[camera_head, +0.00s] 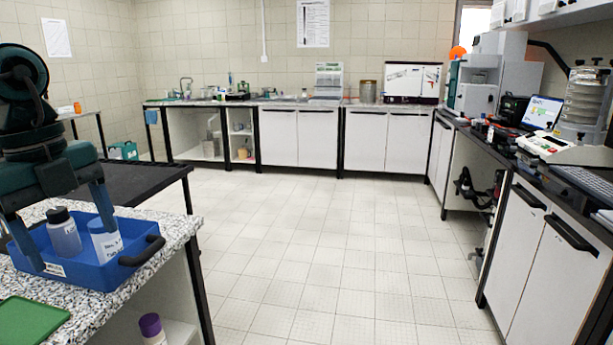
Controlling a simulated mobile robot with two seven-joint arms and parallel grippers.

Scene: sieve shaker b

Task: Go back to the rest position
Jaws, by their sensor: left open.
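My left gripper (72,246) comes in at the left edge, pointing down with its two fingers spread wide. It is open, over or in front of a blue tray (101,280) on the speckled counter at the left. The tray holds a bottle with a dark cap (65,238) and a white-labelled bottle (106,241). Both bottles appear between the fingers in the picture, and neither is gripped. I cannot tell whether the fingers touch the tray. My right gripper is not in view.
A green mat (30,322) lies at the near left counter corner. A purple-capped bottle (151,328) stands on a shelf below. The tiled floor (310,240) in the middle is clear.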

